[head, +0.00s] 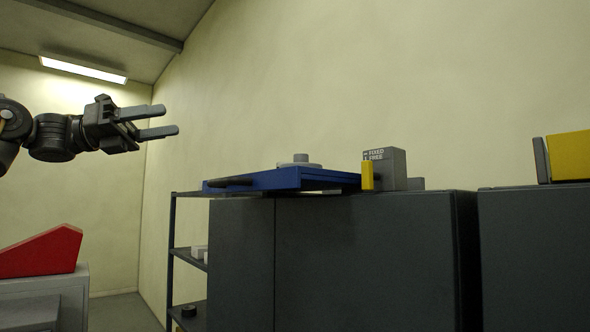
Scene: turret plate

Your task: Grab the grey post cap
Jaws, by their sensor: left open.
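A small light grey round piece (300,158), which looks like the post cap, sits on a wider pale disc (299,165). The disc rests on a blue plate (285,179) on top of a dark grey cabinet. I see it almost edge-on, so the plate's upper surface is mostly hidden. My left gripper (165,121) is in the air at upper left, well to the left of the grey piece and higher in the picture. Its two fingers point right, apart, with nothing between them. My right gripper is not in view.
A grey box (393,168) with a "FIXED / FREE" label and a yellow piece (367,176) stands at the plate's right end. The dark cabinet (350,260) fills the lower middle. A shelf rack (172,250) stands left of it. A red wedge (42,252) is at lower left.

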